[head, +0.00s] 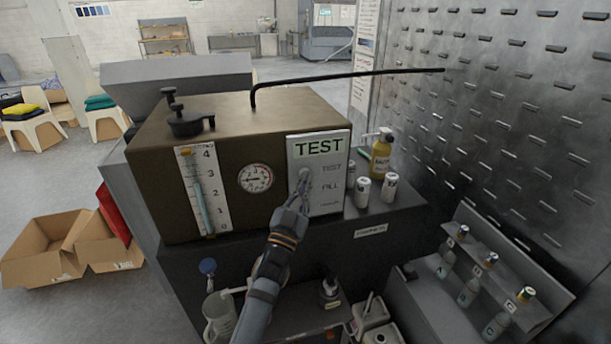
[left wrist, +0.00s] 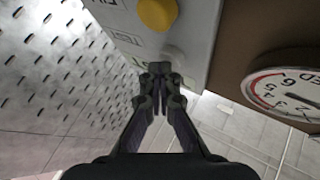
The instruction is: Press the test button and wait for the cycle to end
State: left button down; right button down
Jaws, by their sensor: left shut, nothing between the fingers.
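The brown washer box (head: 250,110) stands on a dark cabinet. Its pale control panel (head: 330,195) has a greenish display reading TEST (head: 318,146) and labels below it. My left gripper (head: 303,182) is shut and empty, with its fingertips at the panel's upper left, beside the top label, and it covers the buttons there. In the left wrist view the shut fingertips (left wrist: 160,72) lie at a pale round button (left wrist: 174,54) and partly overlap it. I cannot tell whether they touch it. A yellow button (left wrist: 157,12) shows farther along the panel. My right gripper is out of view.
A round gauge (head: 255,178) and a level scale (head: 203,190) are on the box front. White jars (head: 362,192) and a yellow bottle (head: 381,155) stand right of the panel. A perforated metal wall (head: 490,100) bounds the right side. Cardboard boxes (head: 40,252) lie left.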

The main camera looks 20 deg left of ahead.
pick_arm(q)
jog(key=shift+s+d+p, duration=0.45)
jog(key=shift+s+p, duration=0.2)
jog(key=shift+s, duration=0.1)
jog(key=s+d+p, duration=0.2)
jog(key=s+p, duration=0.2)
jog(key=shift+s+d+f, duration=0.1)
jog(key=shift+d+f, duration=0.05)
jog(key=shift+d, duration=0.25)
